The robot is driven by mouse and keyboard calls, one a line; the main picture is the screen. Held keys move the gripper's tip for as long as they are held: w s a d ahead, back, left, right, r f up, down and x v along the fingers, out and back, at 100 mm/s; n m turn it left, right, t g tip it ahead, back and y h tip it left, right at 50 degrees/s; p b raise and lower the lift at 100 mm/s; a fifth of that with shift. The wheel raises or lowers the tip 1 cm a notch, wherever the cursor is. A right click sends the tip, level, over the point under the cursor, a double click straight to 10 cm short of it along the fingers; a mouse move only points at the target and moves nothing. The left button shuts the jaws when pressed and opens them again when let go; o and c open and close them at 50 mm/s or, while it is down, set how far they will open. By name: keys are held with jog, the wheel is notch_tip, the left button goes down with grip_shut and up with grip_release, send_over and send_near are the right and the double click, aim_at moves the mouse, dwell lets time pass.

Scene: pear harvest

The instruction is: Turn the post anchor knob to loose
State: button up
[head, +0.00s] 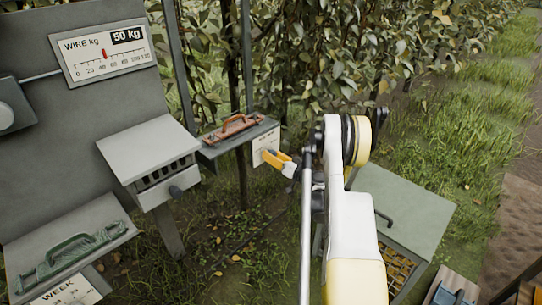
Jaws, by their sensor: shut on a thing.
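A small white plate (264,146) with faint, unreadable marks hangs at the front of a narrow shelf beside a thin post. My gripper (269,156) reaches to this plate from the right, with its orange-yellow fingers at the plate's face. The fingers look closed together on the knob there. The knob itself is hidden by the fingers, so I cannot tell its setting.
A gauge marked WIRE kg (104,52) reads 50 kg on the grey panel at the left. A slotted grey box (150,155) stands left of the shelf (238,138), which bears an orange-handled tool (232,127). A green-lidded crate (408,212) stands at right below my arm. Foliage fills the back.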

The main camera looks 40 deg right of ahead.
aim_at(266, 131)
jog(key=o, duration=1.2)
notch_tip(266, 131, up, 10)
